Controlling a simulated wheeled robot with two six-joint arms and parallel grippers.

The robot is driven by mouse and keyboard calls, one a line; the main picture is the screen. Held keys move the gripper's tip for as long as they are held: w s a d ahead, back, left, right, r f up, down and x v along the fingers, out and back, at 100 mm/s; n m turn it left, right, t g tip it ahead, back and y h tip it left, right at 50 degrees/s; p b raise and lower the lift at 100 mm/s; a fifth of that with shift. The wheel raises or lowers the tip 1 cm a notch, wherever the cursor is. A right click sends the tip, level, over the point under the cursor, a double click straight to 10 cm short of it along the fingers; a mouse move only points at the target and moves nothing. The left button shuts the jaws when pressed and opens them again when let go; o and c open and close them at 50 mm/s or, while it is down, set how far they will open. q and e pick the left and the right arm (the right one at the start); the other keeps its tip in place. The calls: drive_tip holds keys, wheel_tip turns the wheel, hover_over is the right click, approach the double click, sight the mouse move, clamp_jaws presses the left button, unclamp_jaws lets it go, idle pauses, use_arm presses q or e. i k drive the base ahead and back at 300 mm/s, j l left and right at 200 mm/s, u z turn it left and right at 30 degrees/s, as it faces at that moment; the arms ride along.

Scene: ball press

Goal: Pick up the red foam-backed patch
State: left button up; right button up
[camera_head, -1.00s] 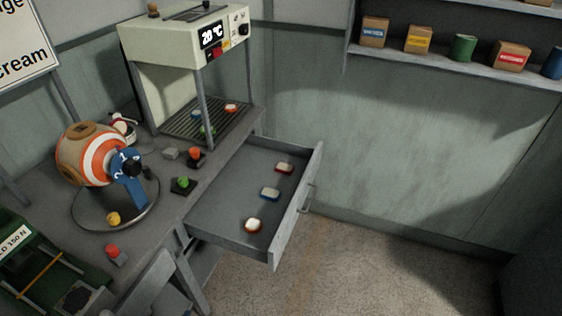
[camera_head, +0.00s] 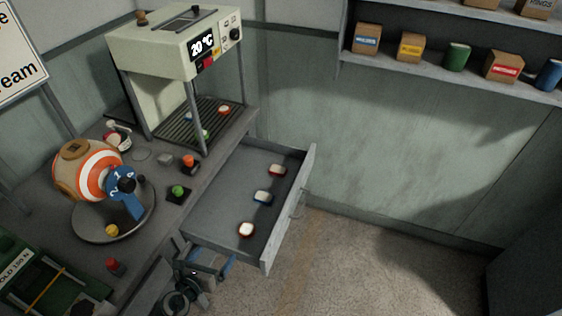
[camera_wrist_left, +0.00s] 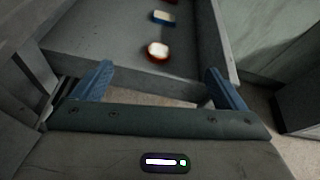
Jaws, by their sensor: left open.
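The red foam-backed patch (camera_head: 277,170) is a small pad with a pale top, lying at the far end of the open drawer (camera_head: 219,204). A blue patch (camera_head: 263,197) lies in the middle of the drawer and an orange-red one (camera_head: 246,230) nearest. My left gripper (camera_head: 208,258) is open and empty by the drawer's near end. In the left wrist view, the orange-red patch (camera_wrist_left: 158,51) shows ahead between the open fingers (camera_wrist_left: 158,72), with the blue patch (camera_wrist_left: 164,18) beyond. A sliver of red shows at the top edge. My right gripper is out of view.
The drawer front (camera_head: 289,212) stands up on the right. A heater (camera_head: 178,48) with patches on its rack stands at the back of the bench. A striped ball (camera_head: 90,172) on a stand and several push buttons, including a green one (camera_head: 178,190), are at left.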

sight(275, 170)
drive_tip(key=i+l, duration=0.2)
drive_tip(key=i, duration=0.2)
drive_tip(key=i+l, duration=0.25)
drive_tip(key=i, duration=0.15)
drive_tip(key=i+l, duration=0.2)
drive_tip(key=i, duration=0.2)
